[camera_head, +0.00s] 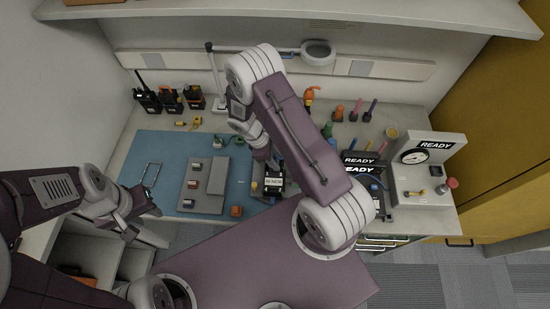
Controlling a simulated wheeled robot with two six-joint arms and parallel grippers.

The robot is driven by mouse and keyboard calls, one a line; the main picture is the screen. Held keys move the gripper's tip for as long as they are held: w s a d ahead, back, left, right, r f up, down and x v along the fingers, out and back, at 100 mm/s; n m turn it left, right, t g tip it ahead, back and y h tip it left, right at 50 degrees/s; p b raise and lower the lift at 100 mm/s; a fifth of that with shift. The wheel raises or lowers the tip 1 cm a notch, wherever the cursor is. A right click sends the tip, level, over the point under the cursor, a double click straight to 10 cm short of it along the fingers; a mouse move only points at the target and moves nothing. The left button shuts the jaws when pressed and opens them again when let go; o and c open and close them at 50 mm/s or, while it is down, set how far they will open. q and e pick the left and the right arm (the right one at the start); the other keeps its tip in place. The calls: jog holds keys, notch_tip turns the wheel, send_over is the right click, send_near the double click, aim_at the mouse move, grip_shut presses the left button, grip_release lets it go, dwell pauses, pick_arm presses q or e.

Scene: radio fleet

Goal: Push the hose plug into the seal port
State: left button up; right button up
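A white tester (432,152) with a round gauge and a READY sign stands at the right end of the bench. I cannot tell which part is the seal port or the hose plug. My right gripper (276,166) points down just above a black radio-like unit with a white label (273,184); my arm partly hides it, and its fingers are unclear. My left gripper (146,203) is low at the bench's front left, with nothing visible in it.
A blue mat (152,155) carries a grey stepped block (215,178) and small parts. Several radios (170,99) stand back left. A lamp (317,50) and coloured-handled tools (354,110) stand at the back. Another READY display (362,162) is right of my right arm.

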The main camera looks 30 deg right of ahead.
aim_at(275, 159)
jog(key=o, duration=0.5)
jog(key=shift+c, duration=0.2)
jog(key=shift+r+p, duration=2.2)
jog(key=shift+r, duration=0.35)
